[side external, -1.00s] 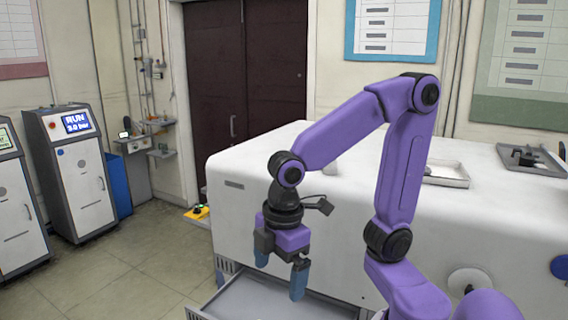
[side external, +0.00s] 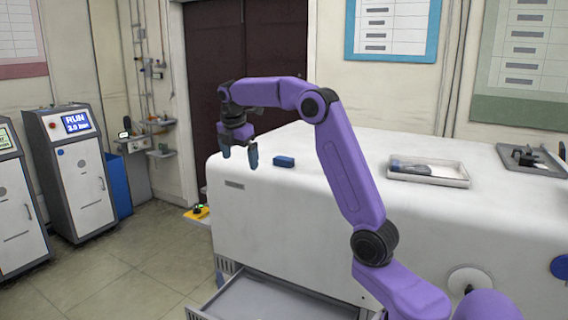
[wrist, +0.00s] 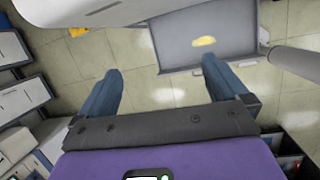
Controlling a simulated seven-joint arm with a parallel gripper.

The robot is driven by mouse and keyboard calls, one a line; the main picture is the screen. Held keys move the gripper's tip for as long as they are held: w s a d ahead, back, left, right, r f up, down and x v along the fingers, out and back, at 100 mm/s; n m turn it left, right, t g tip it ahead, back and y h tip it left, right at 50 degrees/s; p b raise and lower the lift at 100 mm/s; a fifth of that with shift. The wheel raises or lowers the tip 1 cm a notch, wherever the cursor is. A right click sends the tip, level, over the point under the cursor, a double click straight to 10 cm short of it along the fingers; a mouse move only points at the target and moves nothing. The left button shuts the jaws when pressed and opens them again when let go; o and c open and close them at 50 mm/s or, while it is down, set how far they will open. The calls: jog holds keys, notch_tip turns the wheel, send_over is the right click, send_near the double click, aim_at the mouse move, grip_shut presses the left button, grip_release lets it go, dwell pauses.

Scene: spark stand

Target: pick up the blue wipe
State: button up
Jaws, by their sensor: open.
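A small dark blue block-like thing (side external: 284,161) lies on the white cabinet top near its left end in the side view; I cannot tell for sure whether it is the blue wipe. My gripper (side external: 239,156) hangs left of it, fingers pointing down, apart from it. In the wrist view the two blue fingers of my gripper (wrist: 163,68) are spread with nothing between them. The blue block cannot be made out in the wrist view.
A tray (side external: 430,180) with dark and bluish items stands on the white cabinet top (side external: 350,150). A dark fixture (side external: 530,158) is farther right.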

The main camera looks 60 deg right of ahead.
jog(key=g+h, duration=0.1)
send_near(283, 158)
jog(key=f, duration=0.2)
jog(key=shift+n, duration=0.3)
jog(key=shift+d+x, duration=0.1)
jog(key=shift+x, duration=1.65)
jog(key=shift+d+x, duration=0.15)
jog(key=shift+x, duration=1.65)
jog(key=shift+s+r, duration=0.1)
jog(key=c, duration=1)
